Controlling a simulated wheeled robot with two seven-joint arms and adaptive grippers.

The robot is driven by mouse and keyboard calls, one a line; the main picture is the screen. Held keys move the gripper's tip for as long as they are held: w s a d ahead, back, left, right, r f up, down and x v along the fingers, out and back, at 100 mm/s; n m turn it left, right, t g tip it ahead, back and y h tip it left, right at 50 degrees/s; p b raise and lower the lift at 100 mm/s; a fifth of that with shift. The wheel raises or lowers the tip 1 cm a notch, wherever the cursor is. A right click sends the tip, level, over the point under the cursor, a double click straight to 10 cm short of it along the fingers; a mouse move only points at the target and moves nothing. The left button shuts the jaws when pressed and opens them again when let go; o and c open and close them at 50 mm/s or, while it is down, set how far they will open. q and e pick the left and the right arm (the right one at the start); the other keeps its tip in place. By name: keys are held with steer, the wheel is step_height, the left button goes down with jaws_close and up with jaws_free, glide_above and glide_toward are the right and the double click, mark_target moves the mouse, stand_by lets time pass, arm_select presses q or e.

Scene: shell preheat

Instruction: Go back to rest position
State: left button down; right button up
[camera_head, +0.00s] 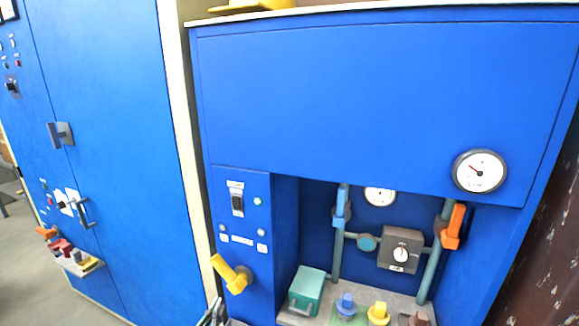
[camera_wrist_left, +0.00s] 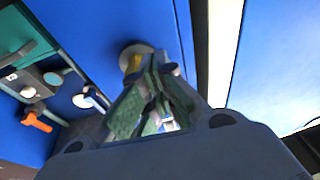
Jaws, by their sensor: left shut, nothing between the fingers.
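My left gripper (camera_head: 214,312) shows only as its fingertips at the bottom edge of the head view, just below and left of the yellow handle (camera_head: 232,274). In the left wrist view the gripper (camera_wrist_left: 157,75) is shut with nothing held. There its fingers point at the blue cabinet front and partly cover the yellow handle (camera_wrist_left: 132,62) on its round base. I cannot tell whether the fingers touch the handle. My right gripper is in neither view.
The blue machine (camera_head: 385,95) has a recess with a grey control box (camera_head: 401,250), pipes, an orange handle (camera_head: 453,227), a teal box (camera_head: 307,292) and coloured knobs. A large gauge (camera_head: 479,171) sits at right. A blue cabinet (camera_head: 110,130) with a small shelf (camera_head: 84,266) stands left.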

arm_select(q)
steer(key=s+a+f+g+y, duration=0.1)
steer(key=s+f+g, duration=0.3)
steer(key=f, duration=0.8)
steer(key=s+a+f+g+y, duration=0.15)
steer(key=s+f, duration=0.45)
steer(key=f, duration=0.6)
steer(key=s+a+f+g+y, duration=0.1)
steer(key=s+f+g, duration=0.35)
steer(key=f, duration=0.65)
steer(key=s+a+f+g, duration=0.1)
steer(key=s+f+g, duration=0.2)
steer(key=s, duration=0.9)
steer(key=s+f+g+y, duration=0.1)
steer(key=s+f+g, duration=0.2)
steer(key=s+f, duration=0.7)
steer(key=s+a+f+g, duration=0.1)
steer(key=s+f+g, duration=0.2)
steer(key=s, duration=1.2)
step_height(320, 180, down, 4)
steer(key=shift+a+r, duration=0.2)
steer(key=shift+a, duration=0.1)
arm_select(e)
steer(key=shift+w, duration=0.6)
arm_select(q)
steer(key=shift+w, duration=0.1)
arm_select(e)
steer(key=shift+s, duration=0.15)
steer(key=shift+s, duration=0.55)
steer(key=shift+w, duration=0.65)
